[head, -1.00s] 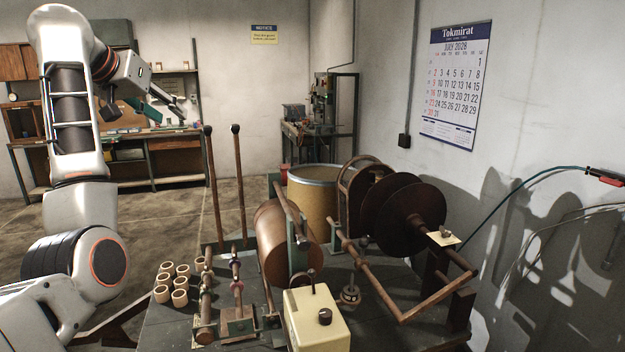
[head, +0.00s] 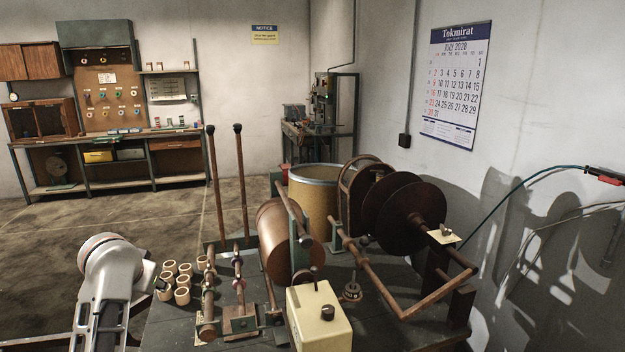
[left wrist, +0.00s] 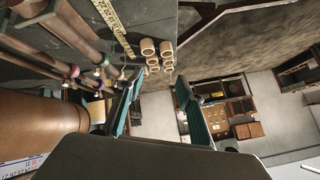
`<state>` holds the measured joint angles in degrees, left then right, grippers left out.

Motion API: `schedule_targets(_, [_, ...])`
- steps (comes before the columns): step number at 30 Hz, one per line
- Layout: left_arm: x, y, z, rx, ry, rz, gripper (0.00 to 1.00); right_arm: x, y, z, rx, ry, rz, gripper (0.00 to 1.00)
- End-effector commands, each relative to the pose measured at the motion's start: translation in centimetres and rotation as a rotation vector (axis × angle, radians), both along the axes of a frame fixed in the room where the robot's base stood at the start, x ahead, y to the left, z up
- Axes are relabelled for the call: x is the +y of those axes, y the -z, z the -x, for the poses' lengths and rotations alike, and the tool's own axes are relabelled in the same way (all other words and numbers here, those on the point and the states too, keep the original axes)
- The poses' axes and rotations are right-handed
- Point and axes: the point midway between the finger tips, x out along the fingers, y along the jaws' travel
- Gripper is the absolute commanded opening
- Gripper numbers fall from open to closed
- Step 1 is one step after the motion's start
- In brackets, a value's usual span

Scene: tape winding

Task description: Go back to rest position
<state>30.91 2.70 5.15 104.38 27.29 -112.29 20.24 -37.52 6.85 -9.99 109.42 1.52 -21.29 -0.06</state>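My left arm shows low at the left of the head view, beside the bench, with no clear view of its gripper there. In the left wrist view my left gripper (left wrist: 160,82) has its two teal fingers spread apart, with nothing between them. The pale tape cores (head: 182,297) stand in a cluster on the left of the bench; they also show beyond the fingertips in the left wrist view (left wrist: 148,47). The winding machine, with its large copper-brown roller (head: 275,238), is right of the cores. My right gripper is in neither view.
The dark bench top (head: 165,328) carries a cream control box (head: 320,325), brown discs (head: 400,215) and two tall upright levers (head: 240,180). A drum (head: 315,198) stands behind. A workbench (head: 110,140) lines the back wall. Open floor (head: 110,215) lies at left.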

Motion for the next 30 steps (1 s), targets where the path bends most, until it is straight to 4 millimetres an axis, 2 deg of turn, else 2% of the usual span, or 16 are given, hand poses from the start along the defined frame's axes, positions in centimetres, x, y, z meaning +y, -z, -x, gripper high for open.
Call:
schedule_targets(1, [0.1, 2.4, 1.9, 0.022, 0.007, -0.034, 0.37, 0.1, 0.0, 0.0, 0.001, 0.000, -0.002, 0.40])
schedule_targets(6, [0.2, 8.2, 7.8, 0.074, 0.040, -0.142, 0.37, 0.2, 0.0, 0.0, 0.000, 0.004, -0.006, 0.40])
schedule_targets(13, [-0.4, 13.8, 16.8, 0.140, 0.114, -0.274, 0.37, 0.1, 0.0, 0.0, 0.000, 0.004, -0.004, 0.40])
schedule_targets(18, [-1.1, 15.9, 23.0, 0.179, 0.177, -0.350, 0.37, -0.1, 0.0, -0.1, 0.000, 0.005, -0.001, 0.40])
schedule_targets(21, [-1.5, 16.5, 26.0, 0.198, 0.211, -0.381, 0.37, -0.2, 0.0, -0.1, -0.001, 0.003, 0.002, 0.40])
schedule_targets(30, [-2.5, 16.9, 32.6, 0.237, 0.291, -0.443, 0.37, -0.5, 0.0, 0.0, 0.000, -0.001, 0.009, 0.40])
